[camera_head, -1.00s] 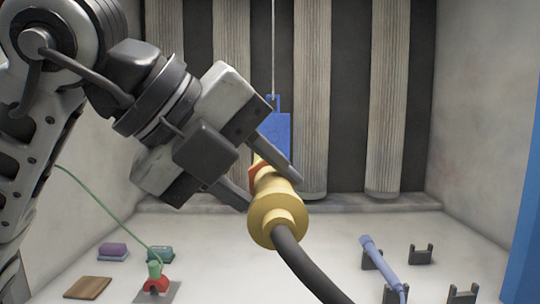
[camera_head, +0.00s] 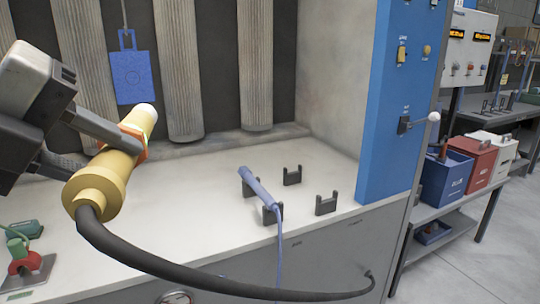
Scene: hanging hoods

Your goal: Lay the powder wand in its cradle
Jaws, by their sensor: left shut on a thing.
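The powder wand (camera_head: 97,181) is a yellow cylinder with an orange band, a pale tip and a thick black hose at its near end. My left gripper (camera_head: 115,145) is shut on it around the band and holds it above the bench at the left. A blue wand (camera_head: 258,188) lies across one pair of dark cradle forks. An empty pair of dark forks, the cradle (camera_head: 326,205), stands to its right, with its rear fork (camera_head: 292,176) farther back. My right gripper is not in view.
A blue plate (camera_head: 134,75) hangs at the back before ribbed columns. A red item with a green hose (camera_head: 24,262) sits at the bench's left. A blue post (camera_head: 395,110) bounds the right side. Blue, red and white bins stand beyond.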

